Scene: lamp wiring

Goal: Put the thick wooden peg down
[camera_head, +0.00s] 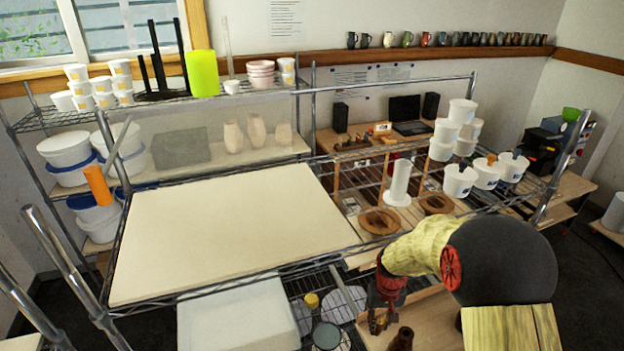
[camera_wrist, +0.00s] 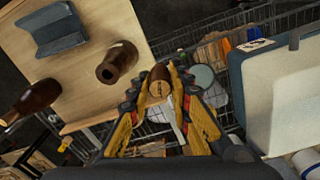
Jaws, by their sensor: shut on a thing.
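The thick wooden peg (camera_wrist: 160,89) is seen end-on in the wrist view, a round brown face between the fingertips. My gripper (camera_wrist: 160,77) is shut on it, with one yellow-and-black finger on each side. In the head view my gripper (camera_head: 380,318) reaches down low at the right of centre, beside the edge of a wooden tabletop (camera_head: 436,318). The peg is too small and dark to make out clearly there. In the wrist view the peg appears in front of a wire rack, just right of the tabletop (camera_wrist: 80,48); its height above them cannot be told.
A brown bottle (camera_wrist: 118,62) lies or stands close left of my gripper, with another brown bottle (camera_wrist: 30,101) farther left. A blue-grey block (camera_wrist: 52,30) is on the tabletop. A pale bin (camera_wrist: 285,98) is at right. Part of the tabletop is bare.

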